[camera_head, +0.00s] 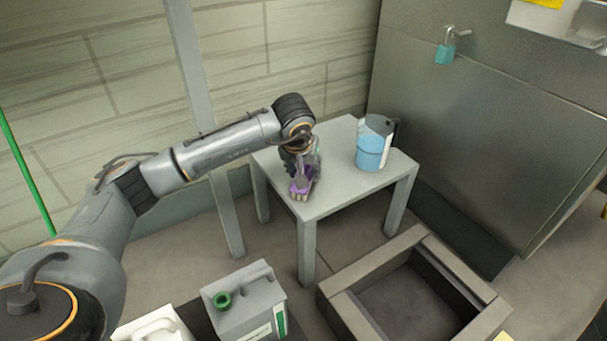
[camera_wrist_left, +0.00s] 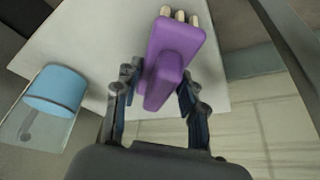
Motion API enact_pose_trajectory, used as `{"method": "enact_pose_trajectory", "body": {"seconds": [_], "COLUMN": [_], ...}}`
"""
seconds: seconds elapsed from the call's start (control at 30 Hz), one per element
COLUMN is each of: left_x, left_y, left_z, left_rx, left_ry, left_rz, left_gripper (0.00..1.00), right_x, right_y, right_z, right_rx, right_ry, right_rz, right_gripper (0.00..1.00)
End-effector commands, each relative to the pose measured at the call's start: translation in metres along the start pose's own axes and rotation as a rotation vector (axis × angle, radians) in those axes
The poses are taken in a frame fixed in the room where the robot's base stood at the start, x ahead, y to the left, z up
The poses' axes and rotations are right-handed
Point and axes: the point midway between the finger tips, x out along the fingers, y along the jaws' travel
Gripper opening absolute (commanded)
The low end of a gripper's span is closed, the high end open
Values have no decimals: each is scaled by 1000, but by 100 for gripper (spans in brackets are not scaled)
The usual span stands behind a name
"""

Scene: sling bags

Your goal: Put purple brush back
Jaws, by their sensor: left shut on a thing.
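The purple brush (camera_head: 301,186) is at the front left part of the small grey table (camera_head: 338,194) in the head view. It has a purple body and pale bristles, and it also shows in the left wrist view (camera_wrist_left: 176,50). My left gripper (camera_head: 300,168) is shut on the brush, with one finger on each side of its raised purple grip in the wrist view (camera_wrist_left: 158,92). I cannot tell whether the brush touches the table top. My right gripper is not in view.
A clear jug (camera_head: 371,146) with blue liquid stands on the table, right of the brush. A grey canister (camera_head: 245,302) and a white one (camera_head: 155,327) stand at the front. A wall stands behind.

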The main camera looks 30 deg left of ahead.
Motion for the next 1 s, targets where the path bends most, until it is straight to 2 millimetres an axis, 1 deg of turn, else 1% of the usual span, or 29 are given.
{"method": "enact_pose_trajectory", "body": {"seconds": [0.17,0.27,0.3,0.4,0.67,0.77,0.87,0.93,1.0], "left_x": [-1,2,2,2,2,-2,-13,-24,-38], "left_y": [0,0,0,0,0,0,0,0,0], "left_z": [0,1,1,1,1,-1,-2,-3,-3], "left_rx": [0,0,0,0,0,0,1,1,2], "left_ry": [1,1,1,0,0,1,2,3,3], "left_rz": [1,0,0,0,0,1,0,1,1], "left_gripper": [16,16,45,64,64,64,64,64,64], "right_x": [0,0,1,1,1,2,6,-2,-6], "right_y": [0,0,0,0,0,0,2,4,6], "right_z": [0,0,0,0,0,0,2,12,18], "right_rx": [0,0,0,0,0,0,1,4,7], "right_ry": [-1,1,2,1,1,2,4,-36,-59], "right_rz": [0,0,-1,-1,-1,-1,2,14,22], "right_gripper": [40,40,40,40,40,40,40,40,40]}}
